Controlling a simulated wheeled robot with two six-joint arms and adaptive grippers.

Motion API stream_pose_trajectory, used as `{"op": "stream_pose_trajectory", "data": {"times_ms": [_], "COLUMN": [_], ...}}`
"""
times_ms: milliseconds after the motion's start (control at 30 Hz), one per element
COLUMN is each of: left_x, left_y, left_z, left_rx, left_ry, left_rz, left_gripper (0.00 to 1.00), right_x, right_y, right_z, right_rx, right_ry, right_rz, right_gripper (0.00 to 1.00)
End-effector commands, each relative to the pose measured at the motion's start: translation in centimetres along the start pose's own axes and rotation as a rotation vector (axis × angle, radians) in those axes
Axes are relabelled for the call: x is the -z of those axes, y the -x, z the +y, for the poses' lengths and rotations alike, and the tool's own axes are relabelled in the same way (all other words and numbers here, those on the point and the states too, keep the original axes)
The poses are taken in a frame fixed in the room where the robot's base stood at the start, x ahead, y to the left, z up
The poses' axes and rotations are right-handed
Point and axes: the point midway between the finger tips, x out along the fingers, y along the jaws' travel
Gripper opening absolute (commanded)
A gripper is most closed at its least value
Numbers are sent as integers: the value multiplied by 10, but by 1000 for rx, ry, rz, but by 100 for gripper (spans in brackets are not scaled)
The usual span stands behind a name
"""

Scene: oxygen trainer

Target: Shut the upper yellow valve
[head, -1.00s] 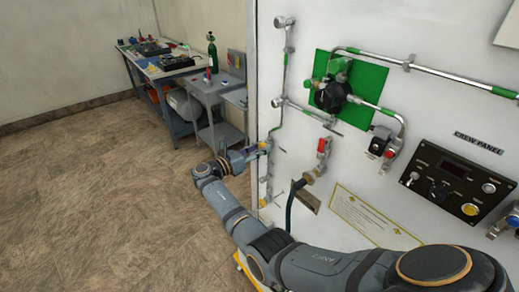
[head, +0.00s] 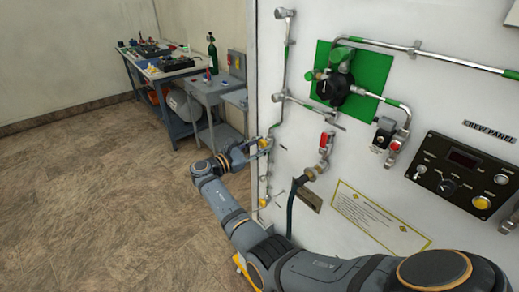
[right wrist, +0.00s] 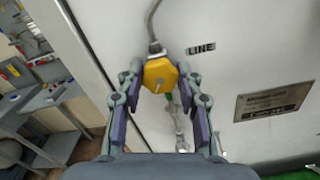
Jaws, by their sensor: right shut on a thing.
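The upper yellow valve (head: 264,143) is a small knob on the vertical pipe near the left edge of the white panel. In the right wrist view it is a yellow many-sided knob (right wrist: 160,75) with a pale mark on its face. My right gripper (head: 258,146) is at this knob; its fingers (right wrist: 160,80) are on either side of it and shut on it. A lower yellow valve (head: 264,202) sits further down the same pipe, clear of the gripper. My left gripper is not in view.
A red-handled valve (head: 327,140) with a dark hose below is right of the gripper. A black regulator (head: 332,90) on a green plate is above it. A crew panel (head: 464,178) is at right. A workbench (head: 165,68) stands at back left, with open floor before it.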

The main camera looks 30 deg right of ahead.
Motion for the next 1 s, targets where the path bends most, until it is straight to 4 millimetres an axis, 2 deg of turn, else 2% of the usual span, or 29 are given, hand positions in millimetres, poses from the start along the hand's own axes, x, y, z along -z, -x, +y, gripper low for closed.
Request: {"op": "stream_pose_trajectory", "data": {"times_ms": [300,733,767,900,1000], "left_x": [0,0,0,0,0], "left_y": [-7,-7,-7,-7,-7], "left_z": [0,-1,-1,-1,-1], "left_rx": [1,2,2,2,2], "left_ry": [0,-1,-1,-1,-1], "left_rz": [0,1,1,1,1], "left_gripper": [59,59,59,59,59], "right_x": [1,1,1,0,0], "right_y": [0,0,0,0,0], "right_z": [0,0,0,0,0], "right_rx": [0,0,0,0,0], "right_ry": [-92,-102,-101,-101,-101], "right_rz": [1,1,1,1,1], "right_gripper": [4,4,37,56,59]}}
